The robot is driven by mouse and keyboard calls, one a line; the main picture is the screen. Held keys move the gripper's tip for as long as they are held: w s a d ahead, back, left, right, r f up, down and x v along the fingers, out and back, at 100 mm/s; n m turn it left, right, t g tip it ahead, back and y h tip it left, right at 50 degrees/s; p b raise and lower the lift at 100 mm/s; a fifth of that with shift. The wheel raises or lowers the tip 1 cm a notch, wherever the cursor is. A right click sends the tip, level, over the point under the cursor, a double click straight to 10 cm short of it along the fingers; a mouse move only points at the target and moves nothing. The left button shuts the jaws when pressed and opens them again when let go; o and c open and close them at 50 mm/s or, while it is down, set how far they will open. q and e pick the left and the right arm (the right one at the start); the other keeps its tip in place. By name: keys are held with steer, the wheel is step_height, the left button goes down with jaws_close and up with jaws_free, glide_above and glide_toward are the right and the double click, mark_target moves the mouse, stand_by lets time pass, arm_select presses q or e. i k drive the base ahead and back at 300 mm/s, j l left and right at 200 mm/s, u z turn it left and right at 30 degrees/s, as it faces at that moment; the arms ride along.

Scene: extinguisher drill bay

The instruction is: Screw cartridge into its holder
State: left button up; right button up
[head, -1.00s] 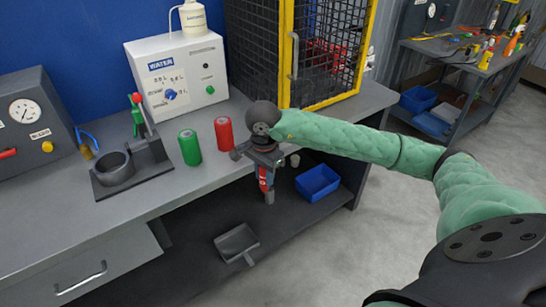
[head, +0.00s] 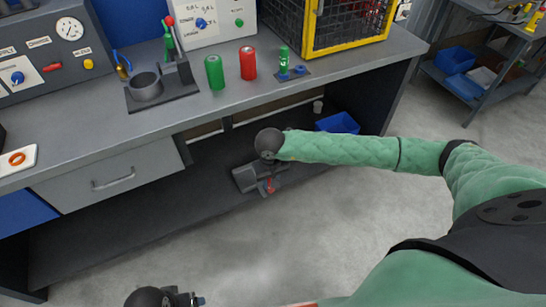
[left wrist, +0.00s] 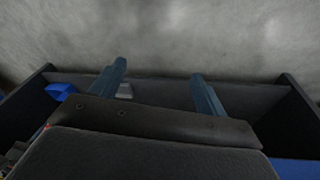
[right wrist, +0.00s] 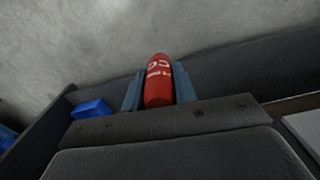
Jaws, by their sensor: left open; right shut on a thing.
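My right gripper (head: 269,185) is shut on a small red cartridge (right wrist: 158,82) with white lettering, which points out between the fingers in the right wrist view. In the head view this gripper is in front of the bench, below the counter edge, and the cartridge is mostly hidden. My left gripper (left wrist: 160,85) is open and empty; in the head view it is at the bottom left edge. A black stand (head: 165,99) on the counter has a round cup (head: 147,87) and a green upright piece with a red top. I cannot tell which part is the cartridge holder.
A green can (head: 214,72) and a red can (head: 248,63) stand right of the stand. A small green cylinder (head: 284,58) stands on a dark plate with blue rings. The counter's front strip is clear.

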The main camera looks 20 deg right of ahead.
mark_target(247, 53)
steer(key=l+u, duration=0.1)
steer(key=l, duration=0.35)
steer(key=l+u, duration=0.1)
steer(key=l, duration=0.35)
steer(key=k+l+u, duration=0.1)
steer(key=l, duration=0.35)
steer(key=k+l+u, duration=0.15)
steer(key=l, duration=0.3)
steer(key=l+u, duration=0.1)
steer(key=l, duration=0.35)
steer(key=k+l+u, duration=0.1)
steer(key=l, duration=0.35)
steer(key=k+l+u, duration=0.1)
steer(key=l, duration=0.3)
steer(key=k, duration=0.05)
